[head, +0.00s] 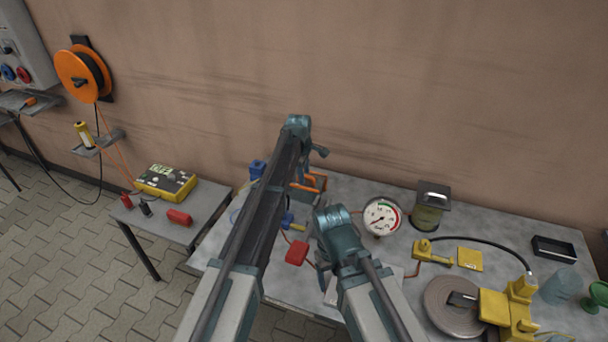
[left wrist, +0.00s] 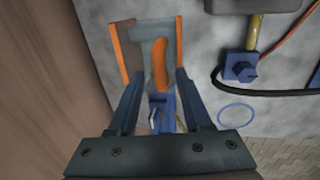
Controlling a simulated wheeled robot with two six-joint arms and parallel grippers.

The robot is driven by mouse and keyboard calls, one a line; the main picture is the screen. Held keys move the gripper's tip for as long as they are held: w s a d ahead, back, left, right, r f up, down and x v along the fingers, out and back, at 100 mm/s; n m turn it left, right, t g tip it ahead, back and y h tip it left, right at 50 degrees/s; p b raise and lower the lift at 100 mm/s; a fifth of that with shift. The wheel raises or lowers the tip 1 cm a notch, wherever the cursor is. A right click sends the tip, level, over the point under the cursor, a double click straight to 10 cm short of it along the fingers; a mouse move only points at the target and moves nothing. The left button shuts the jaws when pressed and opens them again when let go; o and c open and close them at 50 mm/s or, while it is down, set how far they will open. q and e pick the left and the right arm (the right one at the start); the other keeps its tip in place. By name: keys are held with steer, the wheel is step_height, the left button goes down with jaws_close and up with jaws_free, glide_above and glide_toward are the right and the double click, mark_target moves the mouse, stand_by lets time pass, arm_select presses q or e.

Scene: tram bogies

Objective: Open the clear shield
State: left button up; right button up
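A small device with two upright orange-edged side panels (left wrist: 126,58) stands on the table, with an orange handle (left wrist: 160,66) between them. A greyish, see-through-looking surface lies around the handle; I cannot tell its exact edges. A blue part (left wrist: 166,112) is at its near end. In the head view the same orange-edged device (head: 314,181) is partly behind my left arm. My left gripper (left wrist: 157,82) is open, its two fingers apart on either side of the handle; contact is not clear. My right gripper's fingers do not show.
A blue clamp-like part (left wrist: 240,66) stands beside the device. On the table are a dial gauge (head: 381,217), a lantern-like unit (head: 430,207) and yellow fittings (head: 495,305). The wall is close behind. A side table (head: 202,199) holds a yellow meter (head: 165,182).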

arm_select(q)
jaws_close()
stand_by(1.3)
